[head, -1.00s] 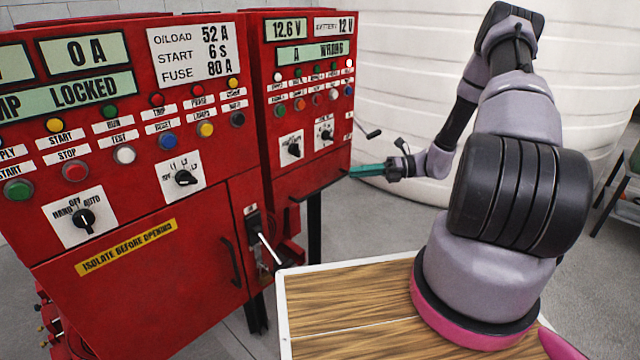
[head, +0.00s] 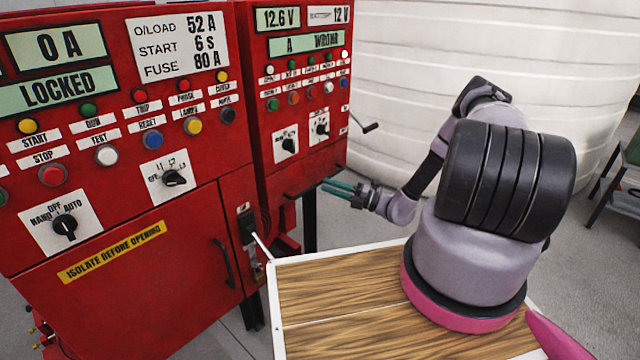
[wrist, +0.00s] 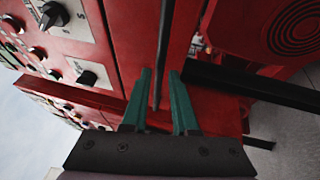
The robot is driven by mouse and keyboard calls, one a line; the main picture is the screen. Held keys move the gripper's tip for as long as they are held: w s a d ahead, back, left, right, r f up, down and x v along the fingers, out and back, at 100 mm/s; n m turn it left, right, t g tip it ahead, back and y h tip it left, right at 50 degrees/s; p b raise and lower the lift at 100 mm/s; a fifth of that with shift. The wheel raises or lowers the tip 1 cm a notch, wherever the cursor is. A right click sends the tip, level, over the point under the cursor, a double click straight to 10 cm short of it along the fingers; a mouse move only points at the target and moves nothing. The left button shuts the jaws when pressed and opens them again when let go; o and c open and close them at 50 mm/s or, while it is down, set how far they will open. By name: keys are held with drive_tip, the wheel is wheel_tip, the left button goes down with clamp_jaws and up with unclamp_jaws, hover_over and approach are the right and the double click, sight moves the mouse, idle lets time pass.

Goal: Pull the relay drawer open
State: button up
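The lower front of the right red cabinet (head: 312,166) carries a long dark bar handle (head: 300,193) along its bottom edge. I take this to be the relay drawer; its outline is not clear, and no open gap shows. My gripper (head: 324,185), with two green fingers, is at the handle's height by the cabinet front. In the wrist view the dark handle (wrist: 164,50) runs between the two fingertips (wrist: 160,72), with a narrow gap visible on each side. The fingers are apart and not closed on it. Whether the bar is fully within finger depth is unclear.
A left red cabinet (head: 130,235) with a switch lever (head: 262,246) stands close by. A crank-like lever (head: 368,127) sticks out at the right cabinet's side. A wood-topped surface (head: 340,295) lies below my arm. A white tank (head: 450,60) stands behind.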

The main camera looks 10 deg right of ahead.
sight(320, 183)
drive_tip(key=shift+x, duration=1.85)
clamp_jaws()
